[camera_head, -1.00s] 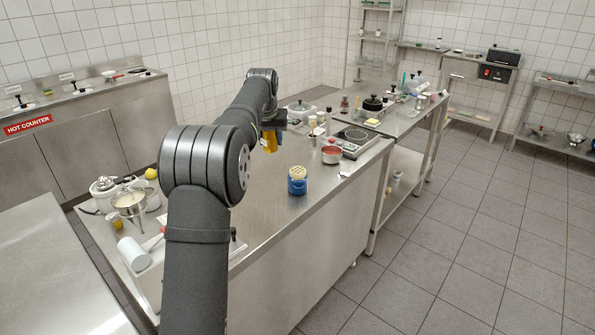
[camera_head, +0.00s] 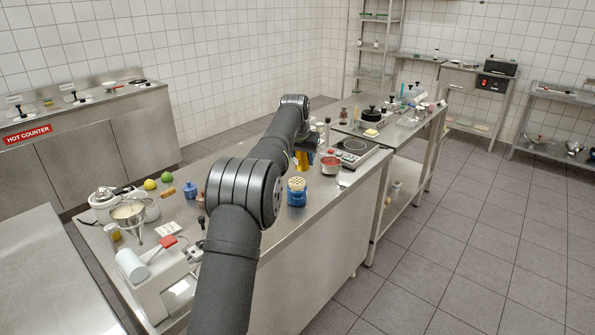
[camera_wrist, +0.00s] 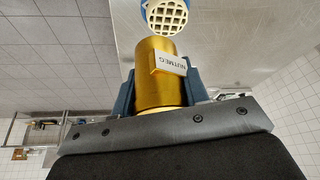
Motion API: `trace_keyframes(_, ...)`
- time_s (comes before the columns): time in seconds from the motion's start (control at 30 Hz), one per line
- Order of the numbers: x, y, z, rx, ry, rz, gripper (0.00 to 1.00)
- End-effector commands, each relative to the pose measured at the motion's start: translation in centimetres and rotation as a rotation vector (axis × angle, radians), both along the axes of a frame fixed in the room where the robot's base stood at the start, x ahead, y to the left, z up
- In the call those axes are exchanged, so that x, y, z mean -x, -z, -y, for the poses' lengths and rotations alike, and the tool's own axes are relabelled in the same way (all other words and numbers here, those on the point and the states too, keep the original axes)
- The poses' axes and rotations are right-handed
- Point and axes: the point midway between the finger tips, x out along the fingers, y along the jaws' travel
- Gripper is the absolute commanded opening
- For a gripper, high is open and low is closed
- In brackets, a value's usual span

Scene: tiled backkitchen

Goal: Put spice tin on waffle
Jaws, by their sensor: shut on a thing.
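The spice tin is a gold cylinder with a white label reading NUTMEG (camera_wrist: 155,85). My gripper (camera_wrist: 160,95) is shut on it, with a blue finger on each side. In the head view the waffle (camera_head: 297,184) sits on top of a blue canister (camera_head: 297,198) near the counter's front edge.
A red-topped pot (camera_head: 330,165) and a hob (camera_head: 353,146) stand right of the canister. Bare counter lies around the canister.

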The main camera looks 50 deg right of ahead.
Motion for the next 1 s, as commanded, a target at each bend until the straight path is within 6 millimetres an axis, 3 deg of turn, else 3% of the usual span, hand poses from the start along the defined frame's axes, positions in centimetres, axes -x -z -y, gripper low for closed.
trace_keyframes(0.17,-2.0,1.2,0.0,0.001,0.0,0.0,0.18)
trace_keyframes(0.33,-2.2,2.2,-0.1,-0.001,0.0,-0.001,0.18)
trace_keyframes(0.53,-2.2,5.0,-0.1,0.0,-0.001,0.0,0.18)
trace_keyframes(0.93,-2.2,5.7,-0.1,0.001,-0.001,0.001,0.18)
trace_keyframes(0.97,-2.2,5.6,-0.1,0.001,-0.001,0.001,0.47)
trace_keyframes(1.0,-2.2,5.6,-0.1,0.001,-0.001,0.001,0.55)
